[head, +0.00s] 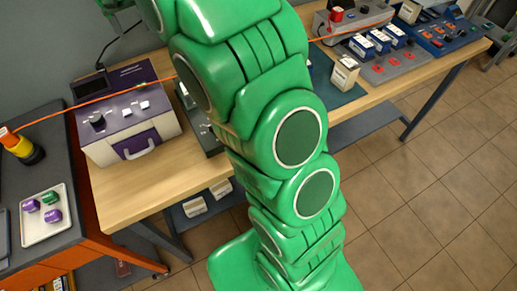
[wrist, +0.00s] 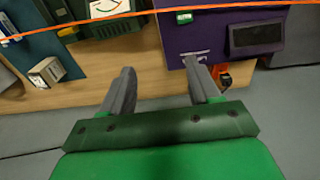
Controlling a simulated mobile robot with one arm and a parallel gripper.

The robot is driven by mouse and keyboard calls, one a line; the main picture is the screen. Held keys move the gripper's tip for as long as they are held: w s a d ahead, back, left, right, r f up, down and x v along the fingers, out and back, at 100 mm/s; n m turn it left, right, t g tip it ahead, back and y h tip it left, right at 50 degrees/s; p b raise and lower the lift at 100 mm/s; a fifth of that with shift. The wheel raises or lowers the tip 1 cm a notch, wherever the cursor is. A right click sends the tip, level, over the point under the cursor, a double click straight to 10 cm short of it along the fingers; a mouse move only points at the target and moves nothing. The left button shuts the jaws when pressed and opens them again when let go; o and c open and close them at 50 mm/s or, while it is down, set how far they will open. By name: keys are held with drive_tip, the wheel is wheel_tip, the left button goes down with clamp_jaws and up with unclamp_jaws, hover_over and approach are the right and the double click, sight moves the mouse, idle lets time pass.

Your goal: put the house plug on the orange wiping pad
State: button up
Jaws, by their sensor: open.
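I cannot make out a house plug or an orange wiping pad for certain in either view. My gripper (wrist: 157,66) is open in the wrist view. Its two grey fingers stand apart, with nothing seen between them but the wooden bench front and the edge of a purple unit. A small orange and black object (wrist: 223,76) shows beside the right finger, partly hidden.
An orange cord (head: 100,95) stretches over the wooden bench (head: 110,205). A purple-topped unit (head: 115,115) stands there. A white tray (head: 30,237) with purple and green blocks lies on the dark left cart. The tiled floor at right is clear.

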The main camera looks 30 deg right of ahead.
drive_tip(key=s+d+f, duration=0.2)
drive_tip(key=s+d, duration=0.1)
drive_tip(key=s, duration=1.2)
drive_tip(key=s+d+f+g, duration=0.1)
drive_tip(key=s+d, duration=0.3)
drive_tip(key=s, duration=1.1)
drive_tip(key=s+d+f+g, duration=0.1)
drive_tip(key=s+d+f, duration=0.2)
drive_tip(key=s, duration=1.2)
drive_tip(key=shift+d+y, duration=0.3)
drive_tip(key=shift+d, duration=0.4)
